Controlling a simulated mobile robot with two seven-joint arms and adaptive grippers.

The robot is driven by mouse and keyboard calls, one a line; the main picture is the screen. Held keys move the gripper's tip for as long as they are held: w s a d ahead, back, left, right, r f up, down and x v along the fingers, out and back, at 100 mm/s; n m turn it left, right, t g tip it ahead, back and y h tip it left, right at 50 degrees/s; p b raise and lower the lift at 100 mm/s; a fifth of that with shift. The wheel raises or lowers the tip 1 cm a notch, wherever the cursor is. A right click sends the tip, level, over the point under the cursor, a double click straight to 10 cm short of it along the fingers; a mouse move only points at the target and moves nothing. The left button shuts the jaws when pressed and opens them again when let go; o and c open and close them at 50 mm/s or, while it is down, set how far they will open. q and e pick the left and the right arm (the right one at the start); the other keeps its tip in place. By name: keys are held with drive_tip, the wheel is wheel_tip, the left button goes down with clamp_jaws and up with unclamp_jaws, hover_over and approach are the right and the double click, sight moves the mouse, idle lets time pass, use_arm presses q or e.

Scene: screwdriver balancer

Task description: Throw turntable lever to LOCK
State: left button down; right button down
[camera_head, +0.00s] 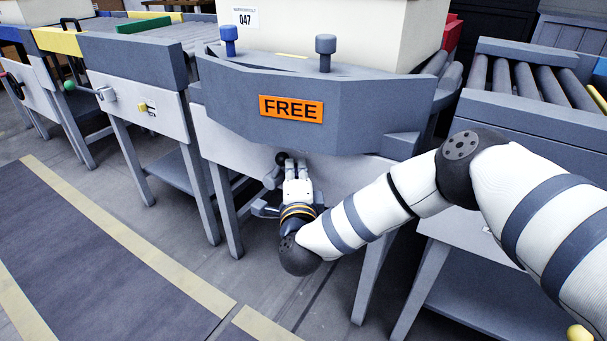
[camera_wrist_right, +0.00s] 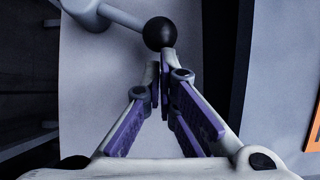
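The turntable (camera_head: 300,100) is a grey angular unit with an orange sign (camera_head: 290,109) reading FREE. Below its front edge is the lever, a light grey arm with a black ball knob (camera_head: 281,158). In the right wrist view the lever arm (camera_wrist_right: 118,16) runs from the upper left to the knob (camera_wrist_right: 159,33). My right gripper (camera_head: 296,162) is at the knob. In the wrist view its fingers (camera_wrist_right: 160,68) are close together, with the knob just beyond the tips. They do not enclose it; contact is unclear. My left gripper is not in view.
A cream box (camera_head: 330,35) labelled 047 rests on the turntable, behind two posts with blue (camera_head: 229,38) and grey knobs. A roller conveyor (camera_head: 530,85) stands at right. Another station with a green-knobbed lever (camera_head: 69,86) stands at left. Floor is clear at lower left.

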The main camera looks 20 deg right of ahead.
sight(282, 154)
drive_tip(key=shift+w+a+r+n+g+p, duration=0.4)
drive_tip(key=shift+w+r+n+p, duration=0.1)
drive_tip(key=shift+r+p, duration=0.1)
drive_tip(key=shift+w+a+r+n+g+p, duration=0.25)
drive_tip(key=shift+w+r+n+g+p, duration=0.15)
drive_tip(key=shift+r+n+p, duration=0.15)
drive_tip(key=shift+w+a, duration=0.1)
drive_tip(key=shift+a, duration=0.05)
drive_tip(key=shift+w+a+r, duration=0.15)
drive_tip(key=shift+w+a, duration=0.15)
drive_tip(key=shift+w, duration=0.1)
